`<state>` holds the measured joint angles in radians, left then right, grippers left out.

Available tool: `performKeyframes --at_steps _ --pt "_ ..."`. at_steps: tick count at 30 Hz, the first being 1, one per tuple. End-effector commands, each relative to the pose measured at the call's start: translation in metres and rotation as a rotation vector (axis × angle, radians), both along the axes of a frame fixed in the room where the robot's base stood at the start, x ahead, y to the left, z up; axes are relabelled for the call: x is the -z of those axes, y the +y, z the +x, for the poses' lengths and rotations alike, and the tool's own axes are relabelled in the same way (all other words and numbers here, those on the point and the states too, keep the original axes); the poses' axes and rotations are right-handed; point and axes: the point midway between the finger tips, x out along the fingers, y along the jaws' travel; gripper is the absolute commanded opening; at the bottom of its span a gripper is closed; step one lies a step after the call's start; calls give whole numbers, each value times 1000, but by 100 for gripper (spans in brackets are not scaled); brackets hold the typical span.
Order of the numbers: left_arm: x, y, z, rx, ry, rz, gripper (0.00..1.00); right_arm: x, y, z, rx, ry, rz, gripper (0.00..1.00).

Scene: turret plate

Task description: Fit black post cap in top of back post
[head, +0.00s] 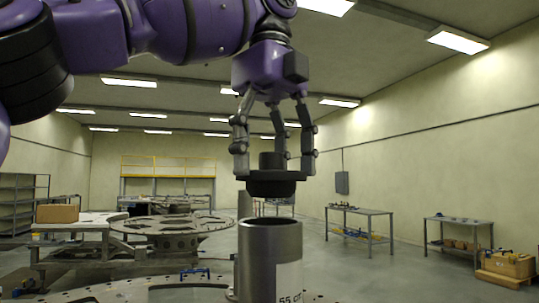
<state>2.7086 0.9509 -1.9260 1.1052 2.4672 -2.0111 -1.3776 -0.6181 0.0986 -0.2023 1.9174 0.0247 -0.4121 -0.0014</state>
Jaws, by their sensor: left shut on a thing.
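My left gripper (273,158) hangs down from the purple arm and is shut on the black post cap (271,184). The cap has a wide flange with a narrower knob on top, which the fingers surround. It is held level, a little above the open top of a grey metal post (270,262) in the foreground, with a gap between them. This post has a white label with dark print. Another grey post (245,204) shows partly behind the cap and the front post. My right gripper is not in view.
The foreground post stands on a round turret plate (130,292) with a blue clamp (195,272) on it. Another round plate (172,228) lies behind on a stand. Workbenches (360,212) stand along the right wall, with open floor between.

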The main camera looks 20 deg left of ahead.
Motion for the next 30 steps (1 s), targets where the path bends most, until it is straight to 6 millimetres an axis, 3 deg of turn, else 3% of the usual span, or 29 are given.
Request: performKeyframes --at_steps 12,30 --pt "40 1 1 -1 -3 -1 40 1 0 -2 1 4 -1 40" --pt "46 1 0 -4 -8 -2 40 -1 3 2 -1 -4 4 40"
